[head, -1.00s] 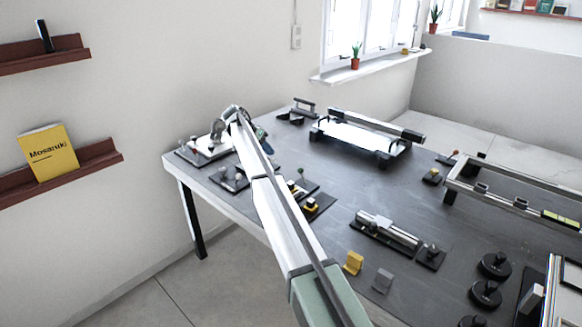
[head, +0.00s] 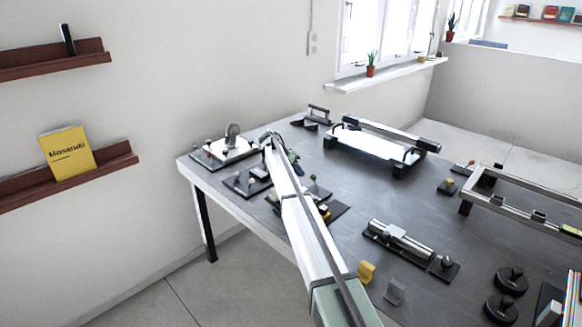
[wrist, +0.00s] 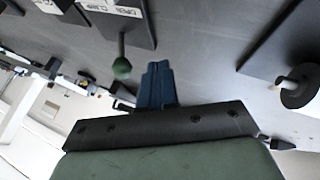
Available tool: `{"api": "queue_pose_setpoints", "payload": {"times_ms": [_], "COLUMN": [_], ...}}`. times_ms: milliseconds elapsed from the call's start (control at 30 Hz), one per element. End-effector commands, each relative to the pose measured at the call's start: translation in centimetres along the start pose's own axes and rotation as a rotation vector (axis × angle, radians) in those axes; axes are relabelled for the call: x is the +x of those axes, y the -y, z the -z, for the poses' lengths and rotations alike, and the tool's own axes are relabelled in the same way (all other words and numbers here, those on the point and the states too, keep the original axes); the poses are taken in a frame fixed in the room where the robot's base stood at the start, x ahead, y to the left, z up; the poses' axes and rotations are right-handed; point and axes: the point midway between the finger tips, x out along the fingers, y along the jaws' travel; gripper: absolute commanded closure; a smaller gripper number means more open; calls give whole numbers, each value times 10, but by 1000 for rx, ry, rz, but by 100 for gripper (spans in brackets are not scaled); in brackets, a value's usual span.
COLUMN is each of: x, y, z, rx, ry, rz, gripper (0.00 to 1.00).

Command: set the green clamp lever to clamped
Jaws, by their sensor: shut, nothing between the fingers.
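The green clamp lever (wrist: 121,68) shows in the wrist view as a green ball on a dark stem that rises from a dark base plate (wrist: 128,30). White labels on the plate read OPEN and what looks like CLAMP, upside down. In the head view the gripper (head: 293,157) is partly hidden by my arm. I cannot tell which setting the lever is at.
A grey knob on a disc (wrist: 300,85) stands on another plate at the right of the wrist view. In the head view, other fixtures (head: 228,150) crowd the table's left corner. A silver cylinder fixture (head: 400,240) lies right of my arm, with bare table between.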

Motion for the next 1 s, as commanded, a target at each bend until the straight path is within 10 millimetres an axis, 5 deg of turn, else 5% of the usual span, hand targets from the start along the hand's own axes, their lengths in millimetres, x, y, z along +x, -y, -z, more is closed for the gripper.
{"api": "queue_pose_setpoints", "payload": {"times_ms": [233, 1000], "x": [8, 9], "y": [-24, -33], "z": [0, 1], "rx": [2, 26], "ry": [-3, -4], "rz": [0, 42], "gripper": [100, 100]}}
